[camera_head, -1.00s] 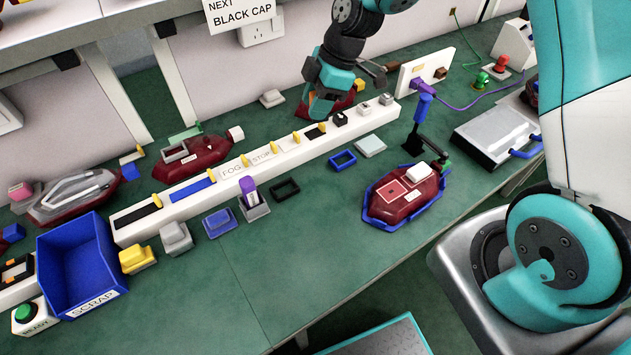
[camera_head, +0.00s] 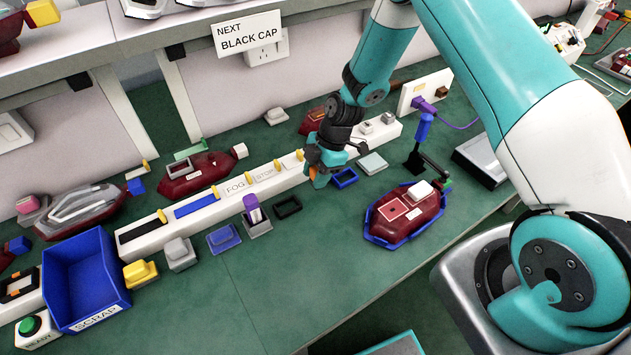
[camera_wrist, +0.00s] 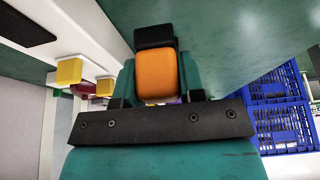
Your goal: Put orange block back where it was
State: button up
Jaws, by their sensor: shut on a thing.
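The orange block (camera_wrist: 156,76) is between the fingers of my gripper (camera_wrist: 157,92) in the wrist view, and the gripper is shut on it. A dark part (camera_wrist: 155,37) shows just beyond the block; I cannot tell whether it is joined to it. In the head view my gripper (camera_head: 318,175) is low beside the front edge of the long white rail (camera_head: 215,196), left of an empty blue frame (camera_head: 344,178). The block is mostly hidden by the gripper there.
Yellow tabs (camera_head: 276,165) stand along the rail. A black frame (camera_head: 287,207) and a grey holder with a purple-topped piece (camera_head: 256,217) lie nearby. A blue scrap bin (camera_head: 88,285) stands left. Green table front is clear.

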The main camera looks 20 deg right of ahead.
jog(key=shift+f, duration=1.8)
jog(key=shift+f, duration=0.15)
jog(key=o, duration=0.9)
